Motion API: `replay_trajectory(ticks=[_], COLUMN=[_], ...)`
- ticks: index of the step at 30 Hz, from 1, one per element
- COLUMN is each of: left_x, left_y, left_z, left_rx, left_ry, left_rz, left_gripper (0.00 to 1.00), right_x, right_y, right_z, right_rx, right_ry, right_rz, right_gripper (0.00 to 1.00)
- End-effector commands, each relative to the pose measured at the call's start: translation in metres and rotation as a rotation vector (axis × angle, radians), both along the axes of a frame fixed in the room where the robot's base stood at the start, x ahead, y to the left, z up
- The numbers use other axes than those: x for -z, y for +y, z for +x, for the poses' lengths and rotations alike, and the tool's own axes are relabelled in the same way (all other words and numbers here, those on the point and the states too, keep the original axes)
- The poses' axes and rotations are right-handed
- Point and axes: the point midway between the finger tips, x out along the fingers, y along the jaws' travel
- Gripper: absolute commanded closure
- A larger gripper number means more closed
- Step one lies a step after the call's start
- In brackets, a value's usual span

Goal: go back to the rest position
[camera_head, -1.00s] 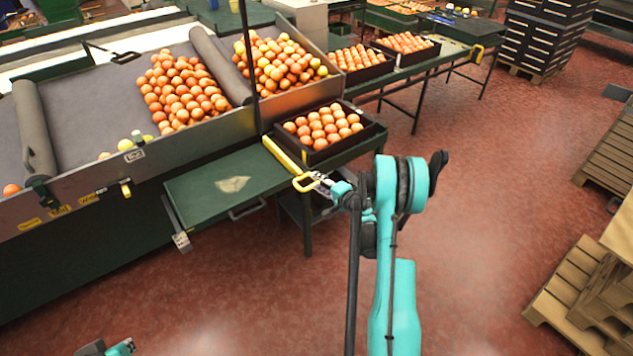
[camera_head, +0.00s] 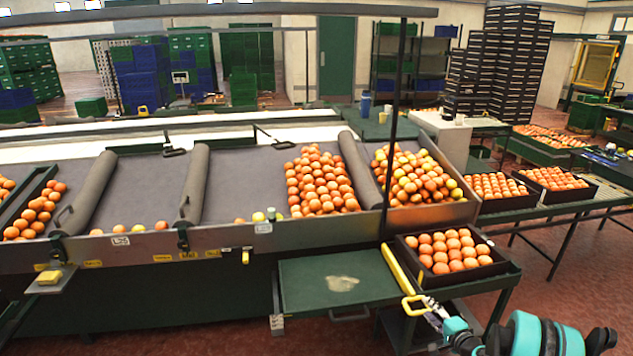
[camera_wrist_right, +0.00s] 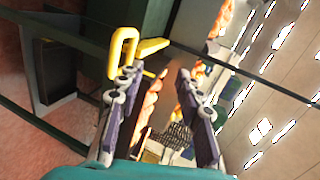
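My right gripper (camera_head: 434,316) is at the lower right of the head view, in front of the sorting table. Its teal wrist runs off the bottom edge. In the right wrist view the two dark finger pads of the gripper (camera_wrist_right: 163,92) stand apart with nothing held between them; oranges show in the background beyond the gap. A yellow bar with a looped end (camera_head: 395,272) appears close to the gripper's tips, and its loop also shows beside one finger in the wrist view (camera_wrist_right: 122,50). I cannot tell if they touch. My left gripper is out of view.
A black crate of oranges (camera_head: 488,270) sits on the green table, right of a bare green shelf (camera_head: 300,290). Piles of oranges (camera_head: 320,182) lie on the grey sorting bed behind. More crates (camera_head: 590,196) stand on a side table.

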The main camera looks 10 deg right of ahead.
Motion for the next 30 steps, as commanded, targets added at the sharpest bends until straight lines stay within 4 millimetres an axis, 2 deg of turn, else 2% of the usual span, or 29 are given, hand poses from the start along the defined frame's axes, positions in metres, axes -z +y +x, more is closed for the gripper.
replay_trajectory(ticks=[4, 7, 11, 14, 17, 21, 25, 30], left_x=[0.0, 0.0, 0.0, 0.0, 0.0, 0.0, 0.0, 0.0], left_y=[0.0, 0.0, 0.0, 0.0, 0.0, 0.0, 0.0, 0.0], left_z=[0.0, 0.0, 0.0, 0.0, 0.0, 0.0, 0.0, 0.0], left_rx=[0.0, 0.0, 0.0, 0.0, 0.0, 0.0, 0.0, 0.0], left_ry=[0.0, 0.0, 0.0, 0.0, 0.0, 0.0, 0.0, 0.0], left_rz=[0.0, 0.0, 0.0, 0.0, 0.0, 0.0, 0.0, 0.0], left_gripper=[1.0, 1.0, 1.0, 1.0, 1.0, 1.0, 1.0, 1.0], right_x=[-0.034, -0.063, -0.097, -0.119, -0.137, -0.154, -0.163, -0.163], right_y=[0.037, 0.074, 0.122, 0.157, 0.189, 0.225, 0.251, 0.269], right_z=[0.003, -0.002, -0.02, -0.043, -0.071, -0.12, -0.169, -0.235], right_rx=[-0.073, -0.147, -0.245, -0.32, -0.395, -0.495, -0.584, -0.69], right_ry=[0.055, 0.11, 0.181, 0.229, 0.273, 0.329, 0.374, 0.421], right_rz=[-0.085, -0.181, -0.315, -0.42, -0.526, -0.679, -0.826, -1.017], right_gripper=[0.64, 0.64, 0.64, 0.64, 0.64, 0.64, 0.64, 0.64])
